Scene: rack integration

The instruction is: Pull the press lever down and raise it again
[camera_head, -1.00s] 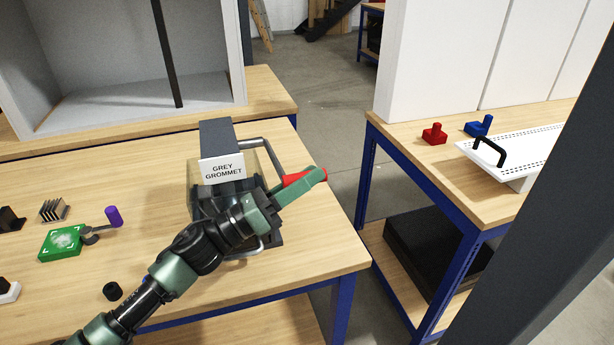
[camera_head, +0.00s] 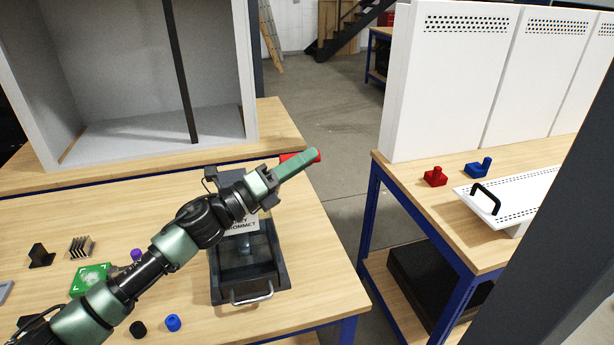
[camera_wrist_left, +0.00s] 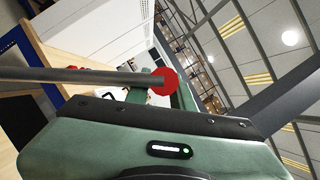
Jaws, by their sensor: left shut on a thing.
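The press (camera_head: 266,282) stands on the wooden bench, with a dark base and a silver handle (camera_head: 251,294) at its front. Its label is partly hidden behind my left arm. The lever's red grip (camera_head: 313,156) sticks out past the fingers of my left gripper (camera_head: 296,164), which is shut on it above the press's right side. In the left wrist view the lever's grey bar (camera_wrist_left: 70,75) runs in from the left to the round red end (camera_wrist_left: 163,81) between the fingers. My right gripper is not in view.
On the bench at left are a green block (camera_head: 91,279), a purple knob (camera_head: 136,254), a blue cap (camera_head: 173,322) and a black cap (camera_head: 138,329). A red part (camera_head: 435,177) and a blue part (camera_head: 478,168) sit on the right bench beside a white perforated panel (camera_head: 512,196).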

